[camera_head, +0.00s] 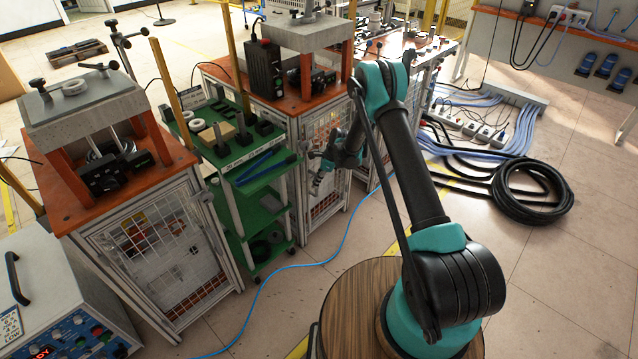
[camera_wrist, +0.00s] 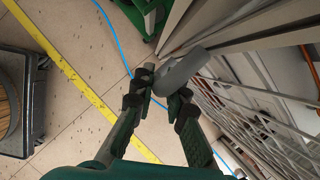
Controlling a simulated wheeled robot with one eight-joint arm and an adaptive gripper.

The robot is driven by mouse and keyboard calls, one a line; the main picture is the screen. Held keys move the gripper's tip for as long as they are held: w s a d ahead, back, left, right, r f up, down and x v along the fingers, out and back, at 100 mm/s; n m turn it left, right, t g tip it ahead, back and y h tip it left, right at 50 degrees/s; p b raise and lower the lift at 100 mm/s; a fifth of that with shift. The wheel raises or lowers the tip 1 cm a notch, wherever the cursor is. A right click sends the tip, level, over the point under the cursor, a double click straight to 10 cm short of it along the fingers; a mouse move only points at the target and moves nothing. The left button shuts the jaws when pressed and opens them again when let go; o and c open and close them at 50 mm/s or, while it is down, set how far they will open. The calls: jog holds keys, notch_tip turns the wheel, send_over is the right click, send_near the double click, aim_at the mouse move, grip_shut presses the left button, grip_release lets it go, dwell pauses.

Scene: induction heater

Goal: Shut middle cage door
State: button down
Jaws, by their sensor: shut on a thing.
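The middle cage (camera_head: 310,215) stands under an orange top, with its wire-mesh door on the front side. In the wrist view the door's mesh (camera_wrist: 262,135) runs down the right side. My gripper (camera_wrist: 163,87) is shut on a grey rounded handle (camera_wrist: 186,68) beside the light metal frame bars (camera_wrist: 225,22). In the head view my gripper (camera_head: 320,172) is small and dark in front of the middle cage, and the handle cannot be made out there. I cannot tell how far the door stands from its frame.
A green trolley (camera_head: 262,172) stands left of the middle cage. The left cage (camera_head: 165,255) is beyond it. A blue cable (camera_head: 335,250) and a yellow floor line (camera_wrist: 75,78) cross the floor. A black cable coil (camera_head: 530,190) lies at the right.

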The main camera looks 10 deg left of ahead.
jog(key=shift+w+a, duration=0.6)
jog(key=shift+a, duration=0.35)
jog(key=c, duration=1.5)
grip_release()
jog(key=shift+a, duration=0.1)
jog(key=shift+c, duration=0.2)
